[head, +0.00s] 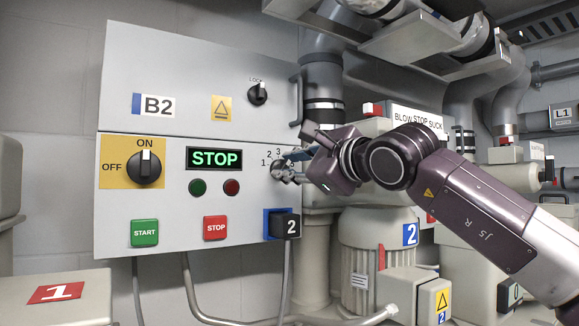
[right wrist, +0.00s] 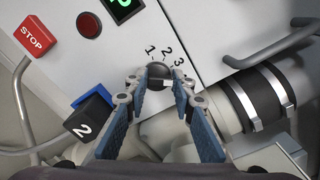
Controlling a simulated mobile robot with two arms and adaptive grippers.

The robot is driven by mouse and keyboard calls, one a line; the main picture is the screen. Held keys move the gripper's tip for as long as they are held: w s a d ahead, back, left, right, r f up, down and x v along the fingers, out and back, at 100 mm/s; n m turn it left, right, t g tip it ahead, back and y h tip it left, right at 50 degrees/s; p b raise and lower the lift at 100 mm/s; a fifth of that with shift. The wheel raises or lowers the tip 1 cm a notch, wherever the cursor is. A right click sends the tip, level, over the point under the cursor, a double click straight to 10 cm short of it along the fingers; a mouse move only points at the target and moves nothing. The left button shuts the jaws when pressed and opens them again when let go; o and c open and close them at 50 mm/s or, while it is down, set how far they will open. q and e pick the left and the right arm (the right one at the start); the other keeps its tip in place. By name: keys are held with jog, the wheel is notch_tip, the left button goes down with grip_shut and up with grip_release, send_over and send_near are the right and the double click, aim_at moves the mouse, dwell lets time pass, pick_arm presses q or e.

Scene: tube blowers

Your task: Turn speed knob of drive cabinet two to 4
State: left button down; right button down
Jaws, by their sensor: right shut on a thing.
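The drive cabinet (head: 155,60) is a light grey box with a B2 label, and a black plug marked 2 (head: 290,226) sits at its lower right. Its speed knob (right wrist: 158,72) is a small dark round knob at the cabinet's right side, with 1, 2 and 3 printed around it. I cannot see the 4 or read the knob's pointer. My right gripper (head: 288,167) reaches in from the right and partly hides the knob in the head view. In the right wrist view its fingertips (right wrist: 158,85) are shut on the knob from both sides. My left gripper is not in view.
The cabinet also carries an ON/OFF switch (head: 145,167) at ON, a green START button (head: 144,232), a red STOP button (head: 215,228) and a display (head: 214,158) reading STOP. A handle (head: 296,100) juts out above the knob. Pipes and a motor (head: 375,250) crowd the right.

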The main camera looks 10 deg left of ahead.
jog(key=c, duration=1.6)
grip_release()
jog(key=v, duration=1.2)
